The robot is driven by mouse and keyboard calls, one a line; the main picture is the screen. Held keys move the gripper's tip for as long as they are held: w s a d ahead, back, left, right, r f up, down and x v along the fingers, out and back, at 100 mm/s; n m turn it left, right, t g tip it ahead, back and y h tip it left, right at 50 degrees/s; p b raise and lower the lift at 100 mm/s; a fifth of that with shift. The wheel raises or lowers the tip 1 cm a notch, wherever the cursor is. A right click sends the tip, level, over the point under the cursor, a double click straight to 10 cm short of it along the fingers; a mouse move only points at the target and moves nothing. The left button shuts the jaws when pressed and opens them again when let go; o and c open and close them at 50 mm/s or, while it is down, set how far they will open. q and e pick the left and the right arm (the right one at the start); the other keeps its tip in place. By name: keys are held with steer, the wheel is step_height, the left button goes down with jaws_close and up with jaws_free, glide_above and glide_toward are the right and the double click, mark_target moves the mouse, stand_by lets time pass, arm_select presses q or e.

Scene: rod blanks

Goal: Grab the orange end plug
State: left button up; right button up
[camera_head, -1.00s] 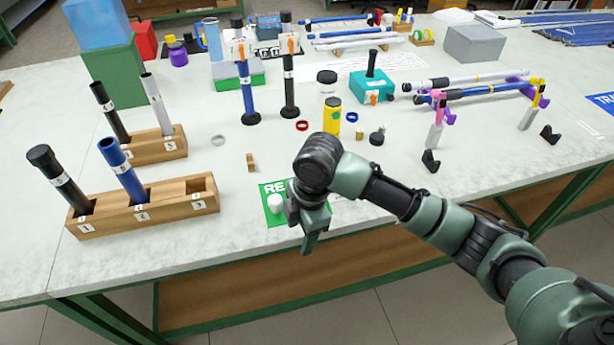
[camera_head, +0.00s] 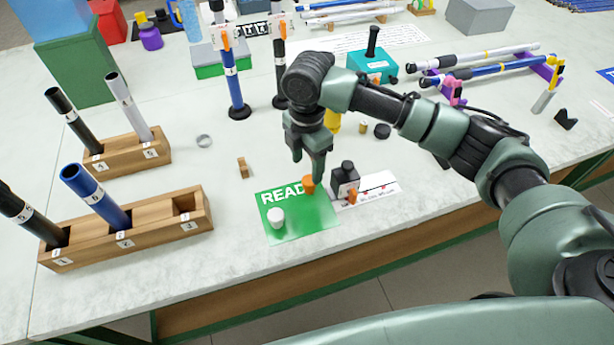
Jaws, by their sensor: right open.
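The orange end plug (camera_head: 308,185) stands on the green mat marked READ… (camera_head: 300,225), near its right edge. My right gripper (camera_head: 308,165) points down right above the plug, open. Its fingertips are close to the plug's top; I cannot tell whether they touch it. A white plug (camera_head: 276,218) stands on the same mat to the left. My left gripper is not in view.
A black bottle-like object (camera_head: 344,178) and another small orange piece (camera_head: 352,197) are close to the right, by a white label strip (camera_head: 376,190). Wooden racks with tubes (camera_head: 160,230) stand at left. A blue tube on a stand (camera_head: 234,95) rises behind.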

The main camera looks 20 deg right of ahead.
mark_target(309, 180)
steer(key=f, duration=0.1)
steer(key=s+f+p, duration=0.1)
steer(key=f, duration=0.1)
steer(key=shift+s+d+f, duration=0.1)
step_height(309, 180, down, 3)
steer(key=shift+r, duration=0.1)
steer(key=c, duration=1.2)
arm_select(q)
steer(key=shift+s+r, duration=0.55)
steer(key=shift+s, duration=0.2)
arm_select(e)
jaws_close()
steer(key=shift+r, duration=0.15)
